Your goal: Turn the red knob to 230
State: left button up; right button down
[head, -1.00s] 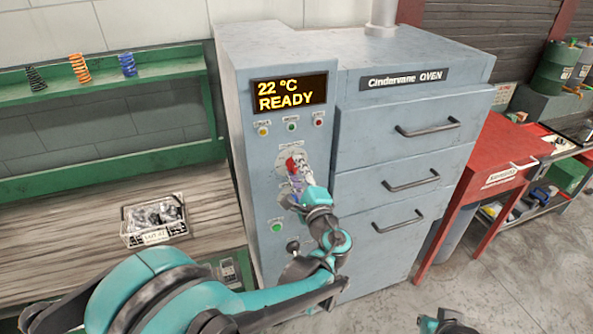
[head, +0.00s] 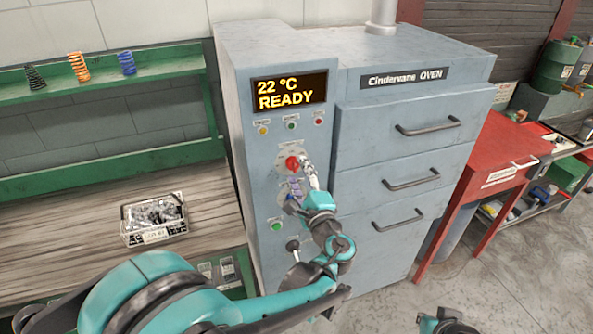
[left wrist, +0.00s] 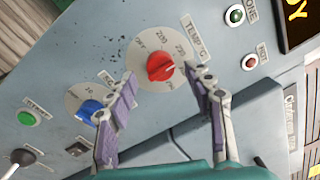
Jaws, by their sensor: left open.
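My left gripper (head: 304,181) is open in front of the panel. In the left wrist view its two purple-padded fingers (left wrist: 170,88) stand apart on either side, short of the knob. The oven display (head: 290,92) reads 22 °C READY. My right gripper is not clearly seen.
A blue knob (left wrist: 92,112) sits beside the left finger. A green button (left wrist: 27,118) and a black lever (left wrist: 20,158) are on the same panel. Oven drawers with handles (head: 428,127) are to the right. A wire basket (head: 154,219) stands on the bench at left.

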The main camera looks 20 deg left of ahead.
pick_arm(q)
jog(key=v, duration=1)
jog(key=shift+s+d, duration=0.1)
